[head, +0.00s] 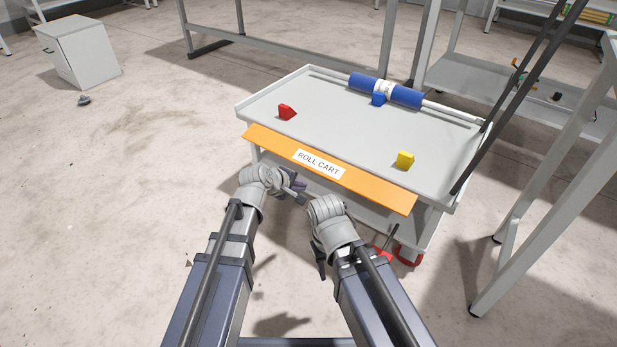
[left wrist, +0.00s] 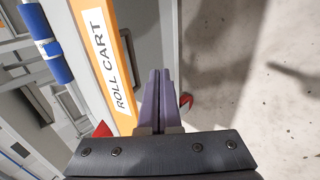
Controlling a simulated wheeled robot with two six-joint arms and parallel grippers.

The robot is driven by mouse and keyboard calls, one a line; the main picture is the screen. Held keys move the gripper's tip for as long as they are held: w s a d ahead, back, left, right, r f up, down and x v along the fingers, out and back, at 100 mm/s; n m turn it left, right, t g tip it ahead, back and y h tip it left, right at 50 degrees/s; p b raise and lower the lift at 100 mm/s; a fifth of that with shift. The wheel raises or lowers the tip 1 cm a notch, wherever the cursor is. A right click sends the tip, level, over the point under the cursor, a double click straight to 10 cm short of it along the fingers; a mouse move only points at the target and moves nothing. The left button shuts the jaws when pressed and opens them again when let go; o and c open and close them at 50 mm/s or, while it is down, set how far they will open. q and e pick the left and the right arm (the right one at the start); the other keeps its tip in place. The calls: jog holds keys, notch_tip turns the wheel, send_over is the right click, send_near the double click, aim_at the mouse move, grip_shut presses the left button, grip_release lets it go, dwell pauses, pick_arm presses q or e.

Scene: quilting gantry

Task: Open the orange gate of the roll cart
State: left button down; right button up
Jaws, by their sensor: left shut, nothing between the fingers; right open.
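The roll cart (head: 340,112) stands ahead of me, a grey tray-topped cart. Its orange gate (head: 375,187) runs along the near edge and bears a white "ROLL CART" label (head: 319,163). The gate also shows in the left wrist view (left wrist: 123,122), running along the left of my fingers. My left gripper (head: 297,190) is shut and empty, just below and in front of the gate's left half; its closed fingers (left wrist: 158,100) show in the left wrist view. I cannot tell whether they touch the gate. My right gripper (head: 321,262) is open, lower and nearer me, apart from the gate.
On the cart top are a red wedge (head: 287,112), a yellow block (head: 405,160), a blue block (head: 378,99) and a rod with a blue and white roll (head: 407,96). Grey gantry posts (head: 550,185) stand at right. A cabinet (head: 80,53) stands far left; the left floor is mostly clear.

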pick_arm(q)
jog(key=s+a+r+p, duration=0.1)
jog(key=s+a+r, duration=0.1)
jog(key=s+a, duration=0.2)
jog(key=shift+s+p, duration=0.3)
jog(key=shift+s, duration=0.6)
jog(key=shift+a+r, duration=0.1)
jog(key=s+r+m+g+y+p, duration=0.75)
jog(key=s+r+m+p, duration=0.75)
jog(key=s+p, duration=0.45)
notch_tip(320, 180, up, 35)
jog(key=w+p, duration=0.2)
jog(key=p, duration=3.5)
jog(key=shift+w+f+h, duration=0.15)
jog(key=shift+h, duration=0.3)
jog(key=shift+d+g, duration=0.2)
jog(key=shift+g, duration=0.05)
